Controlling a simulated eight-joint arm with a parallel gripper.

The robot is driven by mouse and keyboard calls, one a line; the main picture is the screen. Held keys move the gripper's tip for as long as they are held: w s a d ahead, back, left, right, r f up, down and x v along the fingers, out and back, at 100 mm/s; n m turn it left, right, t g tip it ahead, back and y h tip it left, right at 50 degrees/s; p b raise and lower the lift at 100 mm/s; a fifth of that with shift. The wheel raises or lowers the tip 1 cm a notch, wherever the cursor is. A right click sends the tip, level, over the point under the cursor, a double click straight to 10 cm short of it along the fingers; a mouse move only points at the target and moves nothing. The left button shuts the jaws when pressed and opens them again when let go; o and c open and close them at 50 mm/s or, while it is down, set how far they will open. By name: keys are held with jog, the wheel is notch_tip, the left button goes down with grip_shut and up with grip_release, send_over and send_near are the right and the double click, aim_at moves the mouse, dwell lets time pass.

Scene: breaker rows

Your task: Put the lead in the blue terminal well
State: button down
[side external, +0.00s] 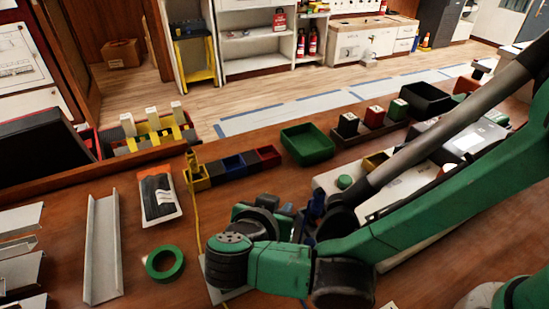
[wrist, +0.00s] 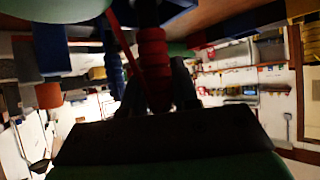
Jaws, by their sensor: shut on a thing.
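In the wrist view a red ribbed lead (wrist: 153,60) stands between the dark fingers of my gripper (wrist: 160,98), which is shut on it. A thin red cable runs beside it. A blue ribbed piece (wrist: 113,65) shows just left of it, apart from the fingers as far as I can tell. In the side view the blue terminal well (side external: 234,165) sits in a row between a dark well and a red well (side external: 267,156). My fingertips and the held lead are hidden behind my arm in the side view, so their distance to the blue well cannot be told.
A yellow lead (side external: 192,162) stands upright in the yellow well (side external: 198,181) at the row's left end. A green tray (side external: 307,144) lies right of the row. Green tape (side external: 165,262), a pouch (side external: 158,197) and a metal channel (side external: 102,248) lie to the left, with bare table between.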

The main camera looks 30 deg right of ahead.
jog(key=shift+f, duration=0.2)
jog(key=c, duration=0.7)
grip_release()
jog(key=shift+o, duration=0.2)
jog(key=shift+r, duration=0.1)
jog(key=v, duration=0.7)
jog(key=w+d+r+n+g+y, duration=0.1)
jog(key=d, duration=0.3)
jog(key=w+d+r+n+g+y, duration=0.1)
jog(key=d+n, duration=0.1)
jog(key=d, duration=0.2)
jog(key=w+d+r+n+g+y, duration=0.1)
jog(key=d, duration=0.3)
jog(key=shift+w+r+n, duration=0.3)
jog(key=shift+w, duration=0.1)
jog(key=s+d+r+n+t+y, duration=0.1)
jog(key=s+d+n+t+y, duration=0.1)
jog(key=d, duration=0.9)
jog(key=s+n+y, duration=0.1)
jog(key=n+y, duration=0.1)
jog(key=shift+s+d+y, duration=0.25)
jog(key=shift+y, duration=0.15)
